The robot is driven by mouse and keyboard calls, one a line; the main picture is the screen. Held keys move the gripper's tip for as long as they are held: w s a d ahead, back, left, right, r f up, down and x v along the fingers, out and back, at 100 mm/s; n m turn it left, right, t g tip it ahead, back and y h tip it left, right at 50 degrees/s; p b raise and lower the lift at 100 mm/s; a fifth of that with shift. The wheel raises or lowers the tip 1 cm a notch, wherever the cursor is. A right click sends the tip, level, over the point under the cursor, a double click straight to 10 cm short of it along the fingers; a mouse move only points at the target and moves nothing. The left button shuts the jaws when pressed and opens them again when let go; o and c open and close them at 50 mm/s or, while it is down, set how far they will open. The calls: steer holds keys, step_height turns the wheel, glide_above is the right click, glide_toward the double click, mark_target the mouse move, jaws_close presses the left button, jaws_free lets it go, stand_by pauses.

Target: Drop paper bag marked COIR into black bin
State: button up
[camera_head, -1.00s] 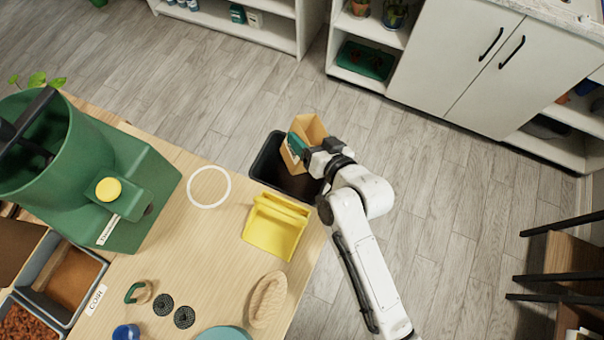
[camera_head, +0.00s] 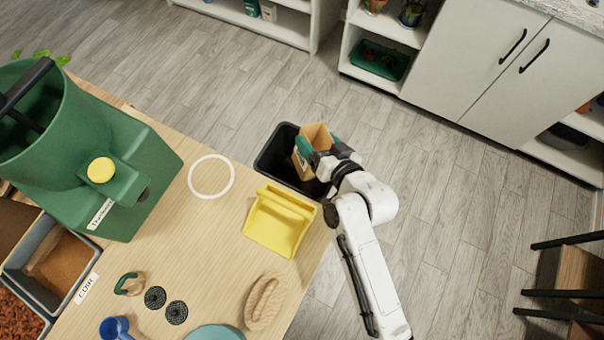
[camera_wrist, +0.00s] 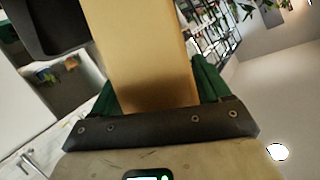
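The brown paper bag (camera_head: 317,137) is between the green fingers of my gripper (camera_head: 318,146). The gripper is shut on it. In the wrist view the bag (camera_wrist: 145,50) stands out from the gripper (camera_wrist: 155,95), with a green finger against each side. No COIR marking can be read on the bag. The black bin (camera_head: 266,160) is beyond the table edge. The bag is at the bin's opening, over its right part, and its lower end overlaps the dark inside. How deep it reaches is hard to tell.
A yellow scoop-like tray (camera_head: 280,222) lies at the table corner near the bin. The wooden table (camera_head: 215,235) also bears a white ring (camera_head: 211,157), a green machine (camera_head: 130,180) and a brush (camera_head: 266,300). White cabinets (camera_head: 480,60) stand behind. The floor right of the bin is clear.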

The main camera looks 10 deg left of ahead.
steer(key=o, duration=0.4)
steer(key=shift+s+d, duration=0.1)
steer(key=b+v, duration=0.1)
steer(key=v, duration=0.9)
steer(key=shift+s+d+r+b, duration=0.15)
steer(key=shift+s+b, duration=0.1)
steer(key=shift+b, duration=0.15)
steer(key=s+d+f+m+g+h, duration=0.1)
steer(key=s+d+f+g+h, duration=0.1)
steer(key=s+d, duration=0.4)
steer(key=s+d+f+m+g+h, duration=0.1)
steer(key=s+d+f+g+h, duration=0.1)
steer(key=s+d, duration=0.4)
steer(key=s+d+f+m+g+h, duration=0.1)
steer(key=s+d+g+h, duration=0.3)
steer(key=d, duration=0.6)
steer(key=shift+s+d+f+g+h, duration=0.1)
steer(key=shift+s+f+g, duration=0.1)
steer(key=shift+s+g, duration=0.25)
steer(key=shift+s+f+g+h, duration=0.1)
steer(key=shift+s+f+g, duration=0.1)
steer(key=shift+s, duration=0.4)
steer(key=shift+s+d+f+g+h, duration=0.1)
steer(key=shift+s+f+g, duration=0.2)
steer(key=shift+s, duration=0.25)
